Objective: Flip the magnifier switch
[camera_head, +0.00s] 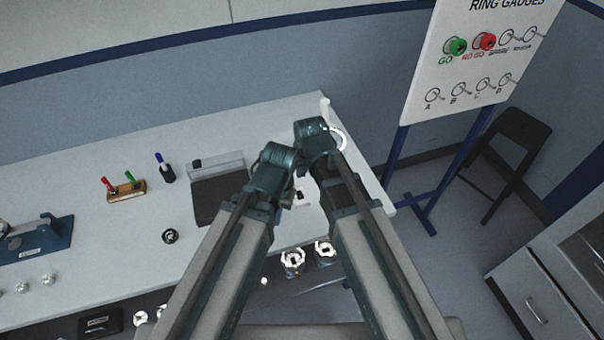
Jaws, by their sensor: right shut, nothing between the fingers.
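The magnifier's white ring (339,138) shows just right of my right arm's end, near the right end of the workbench. A short white post (326,109) stands behind it. My right arm's end hides much of the magnifier, and I cannot make out its switch. My right gripper (313,129) is beside the ring on its left, shut and empty. I cannot tell whether it touches the magnifier. My left arm reaches up beside the right one and ends a little lower and to the left; its fingers do not show.
The grey workbench (110,228) holds a dark tray (216,198), a marker stand (127,191), a black round part (170,236) and a blue fixture (38,240). A ring gauge board (462,85) and a dark folding chair (510,140) stand to the right.

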